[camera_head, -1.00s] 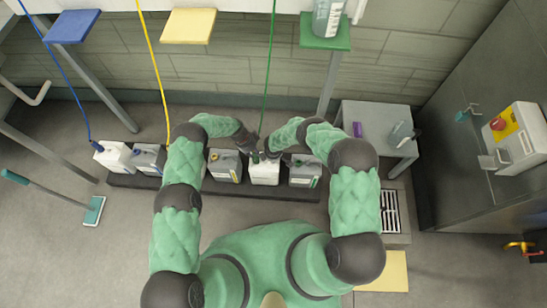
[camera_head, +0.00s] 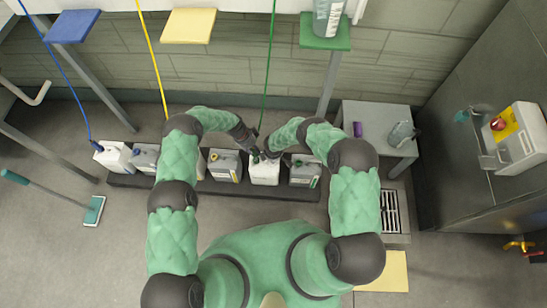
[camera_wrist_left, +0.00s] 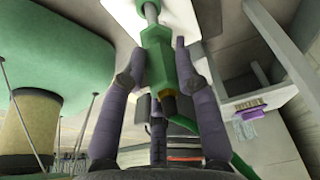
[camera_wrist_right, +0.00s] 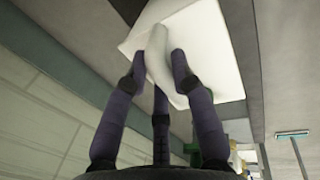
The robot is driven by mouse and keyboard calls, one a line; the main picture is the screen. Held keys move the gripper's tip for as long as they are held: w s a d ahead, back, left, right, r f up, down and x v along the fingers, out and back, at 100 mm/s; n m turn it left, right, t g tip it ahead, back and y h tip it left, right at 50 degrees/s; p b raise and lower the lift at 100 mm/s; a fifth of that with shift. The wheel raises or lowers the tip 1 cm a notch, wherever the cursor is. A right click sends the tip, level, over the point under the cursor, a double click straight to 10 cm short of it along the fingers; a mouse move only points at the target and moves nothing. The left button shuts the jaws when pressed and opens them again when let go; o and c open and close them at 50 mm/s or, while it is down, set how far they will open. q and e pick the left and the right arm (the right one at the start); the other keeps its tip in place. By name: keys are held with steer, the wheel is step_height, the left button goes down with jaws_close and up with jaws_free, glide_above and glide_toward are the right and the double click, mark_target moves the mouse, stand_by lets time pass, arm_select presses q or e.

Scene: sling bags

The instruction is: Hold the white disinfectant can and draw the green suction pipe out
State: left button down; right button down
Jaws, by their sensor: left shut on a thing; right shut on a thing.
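The white disinfectant can (camera_head: 264,175) stands in the row of cans on the floor. My right gripper (camera_head: 268,154) is shut on its handle (camera_wrist_right: 158,52), with the white body (camera_wrist_right: 207,45) beyond the fingers. My left gripper (camera_head: 252,142) is just above the can. In the left wrist view it is shut on the green head (camera_wrist_left: 158,58) of the suction pipe. A grey rod (camera_wrist_left: 150,12) runs from that head towards the can; its far end is out of sight. The green hose (camera_head: 269,75) rises from the left gripper.
Grey cans stand on both sides, one at left (camera_head: 225,166) and one at right (camera_head: 304,170), on a dark low tray (camera_head: 200,187). Blue (camera_head: 60,80) and yellow (camera_head: 150,50) hoses hang further left. A grey side table (camera_head: 375,120) stands at the right.

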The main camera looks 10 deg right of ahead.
arm_select(q)
step_height(320, 180, up, 16)
stand_by(4.1)
steer(key=shift+r, duration=0.25)
step_height(320, 180, up, 4)
steer(key=shift+f, duration=0.15)
stand_by(0.6)
arm_select(e)
steer(key=c, duration=1)
jaws_free()
steer(key=shift+o, duration=0.2)
step_height(320, 180, up, 12)
steer(key=s, duration=0.2)
steer(key=shift+a, duration=0.35)
